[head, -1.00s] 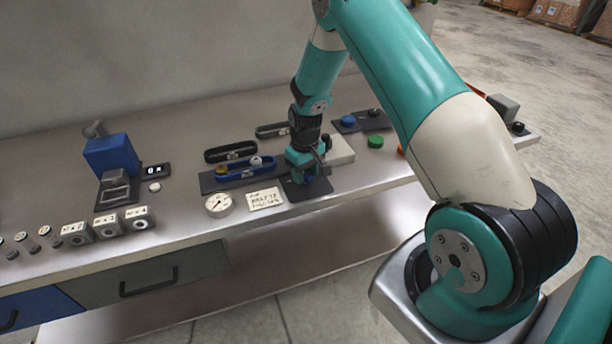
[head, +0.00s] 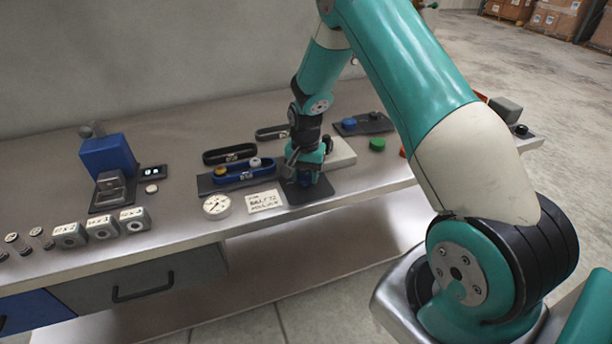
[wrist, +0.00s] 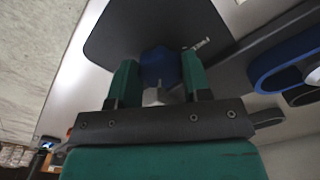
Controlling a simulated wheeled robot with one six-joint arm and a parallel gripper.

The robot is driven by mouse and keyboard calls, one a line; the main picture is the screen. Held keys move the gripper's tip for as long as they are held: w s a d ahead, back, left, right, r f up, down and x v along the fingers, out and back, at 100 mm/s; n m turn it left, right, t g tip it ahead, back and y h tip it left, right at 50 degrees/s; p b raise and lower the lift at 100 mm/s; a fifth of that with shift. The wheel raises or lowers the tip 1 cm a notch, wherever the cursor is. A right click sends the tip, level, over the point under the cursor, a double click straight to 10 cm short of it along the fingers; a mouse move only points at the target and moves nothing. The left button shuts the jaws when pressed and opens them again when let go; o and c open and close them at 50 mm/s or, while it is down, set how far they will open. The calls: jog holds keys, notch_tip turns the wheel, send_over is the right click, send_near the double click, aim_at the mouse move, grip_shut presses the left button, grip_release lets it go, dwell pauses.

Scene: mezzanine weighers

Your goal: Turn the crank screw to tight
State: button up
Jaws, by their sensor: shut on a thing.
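My gripper (head: 304,178) is over a dark square plate (head: 318,191) near the bench's front edge. In the wrist view, its two green fingers (wrist: 158,78) are closed on the sides of a blue part of the crank screw (wrist: 158,66). A small pale metal piece (wrist: 200,46) sticks out beside the blue part, over the plate (wrist: 115,35). A grey piece also shows between the fingers, nearer the wrist. In the head view my gripper hides most of the crank screw. How tight it is cannot be read from these frames.
A round dial gauge (head: 217,206) and a handwritten card (head: 265,201) lie left of the plate. A pale block (head: 341,152) is close behind my gripper. A green button (head: 377,145) stands to the right.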

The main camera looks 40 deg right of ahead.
aim_at(306, 176)
jog(key=shift+m, duration=1.1)
jog(key=o, duration=0.9)
notch_tip(306, 176, up, 18)
jog(key=b, duration=0.2)
jog(key=shift+f+b, duration=0.25)
jog(key=shift+b, duration=0.1)
